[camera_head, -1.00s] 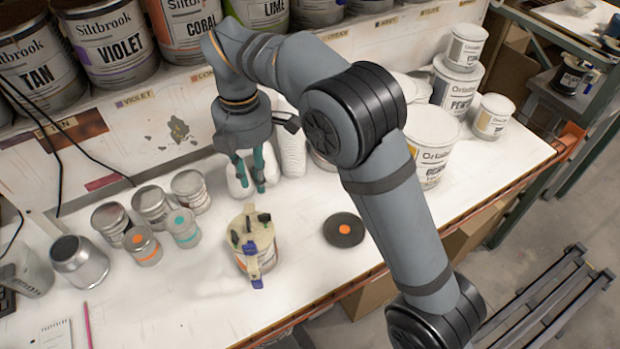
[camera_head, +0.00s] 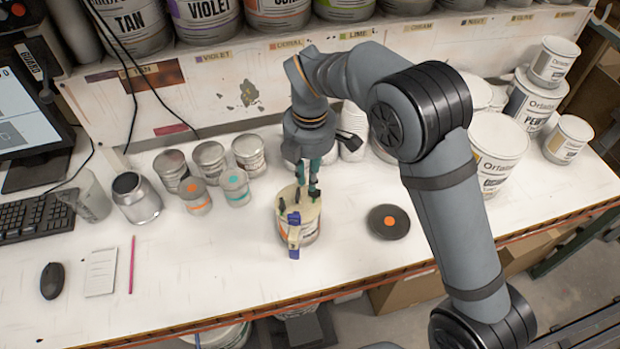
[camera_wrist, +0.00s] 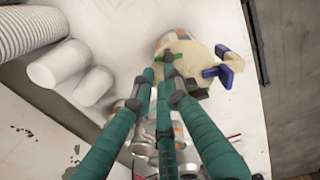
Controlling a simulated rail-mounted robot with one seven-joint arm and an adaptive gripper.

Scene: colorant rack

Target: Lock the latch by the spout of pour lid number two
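A paint can (camera_head: 309,232) with a cream pour lid (camera_head: 291,207) stands on the bench. The lid carries several dark latches and a blue-and-cream spout part (camera_head: 294,232) at its front edge. In the wrist view the lid (camera_wrist: 199,56) shows a green latch part (camera_wrist: 172,57) and blue parts (camera_wrist: 225,72). My gripper (camera_head: 307,191) points down just above the back of the lid. Its green fingers (camera_wrist: 162,76) are near the green part with narrow gaps between them, nothing visibly held. I cannot tell whether they touch it. No lid number is readable.
Several small tins (camera_head: 208,160) stand left of the can. A dark round lid with an orange dot (camera_head: 388,222) lies to its right. White paint cans (camera_head: 497,146) stand farther right.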

